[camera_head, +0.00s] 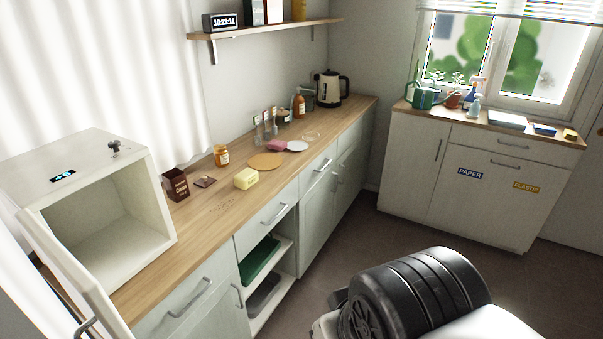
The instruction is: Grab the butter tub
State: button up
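The butter tub is most likely the small pale yellow block-shaped container (246,179) on the wooden counter, near its front edge. It stands upright, apart from the things around it. Part of my arm shows at the bottom right, over the floor and well away from the counter. My gripper is not in view, so I cannot tell its state.
A white box-like appliance (140,184) with its door open stands at the left end of the counter (196,212). A brown box (176,184), an orange jar (221,156), a round board (265,161) and a pink item (277,146) stand around the yellow container. Floor (330,240) before the cabinets is clear.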

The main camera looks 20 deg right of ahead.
aim_at(246, 178)
jog(key=i+u, duration=0.1)
jog(key=i, duration=0.85)
jog(key=i+l+u, duration=0.15)
jog(key=i, duration=0.8)
